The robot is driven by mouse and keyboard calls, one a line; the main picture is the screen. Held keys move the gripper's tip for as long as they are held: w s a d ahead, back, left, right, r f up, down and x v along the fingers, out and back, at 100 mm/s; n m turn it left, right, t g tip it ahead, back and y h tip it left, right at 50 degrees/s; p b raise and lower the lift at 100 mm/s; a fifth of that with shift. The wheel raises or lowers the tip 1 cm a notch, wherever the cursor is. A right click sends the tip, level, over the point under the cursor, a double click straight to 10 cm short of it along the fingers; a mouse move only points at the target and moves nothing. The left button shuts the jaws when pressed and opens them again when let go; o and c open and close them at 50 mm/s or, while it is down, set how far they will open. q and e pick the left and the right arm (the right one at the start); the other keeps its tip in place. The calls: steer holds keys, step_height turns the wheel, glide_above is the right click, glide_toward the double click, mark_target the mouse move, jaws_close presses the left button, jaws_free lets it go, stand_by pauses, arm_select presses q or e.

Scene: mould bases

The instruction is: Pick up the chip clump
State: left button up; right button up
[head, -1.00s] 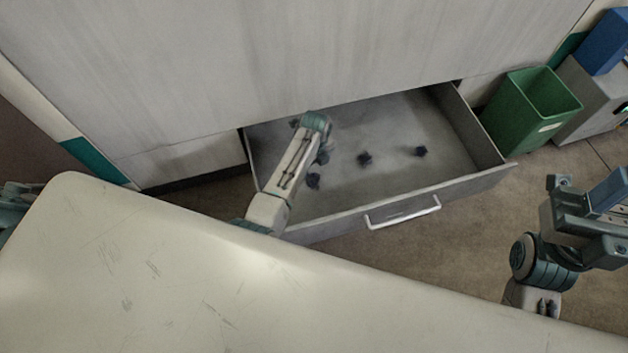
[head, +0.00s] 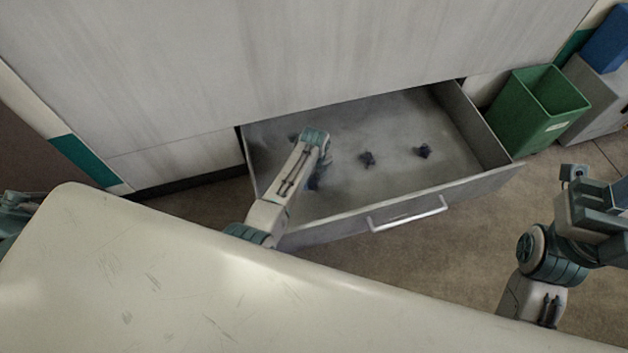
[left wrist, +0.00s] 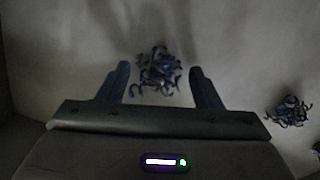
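A chip clump (left wrist: 157,74) of curled dark blue and purple shavings lies on the drawer floor in the left wrist view. My left gripper (left wrist: 160,66) is open, with one finger on either side of this clump; I see no finger clearly touching it. In the head view my left arm reaches down into the open drawer (head: 410,208), and its forearm and wrist mostly hide the gripper and this clump. Another clump (left wrist: 290,110) lies right of the gripper in the left wrist view. My right gripper (head: 598,212) is at the right edge, away from the drawer; its fingers are unclear.
Two more dark clumps, a nearer one (head: 367,160) and a farther right one (head: 423,151), lie in the drawer. The drawer's handle (head: 408,213) faces a pale, scratched worktop (head: 150,270). A green bin (head: 535,110) stands right of the drawer.

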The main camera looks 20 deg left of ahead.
arm_select(q)
steer(key=c, duration=0.7)
steer(key=shift+c, duration=0.2)
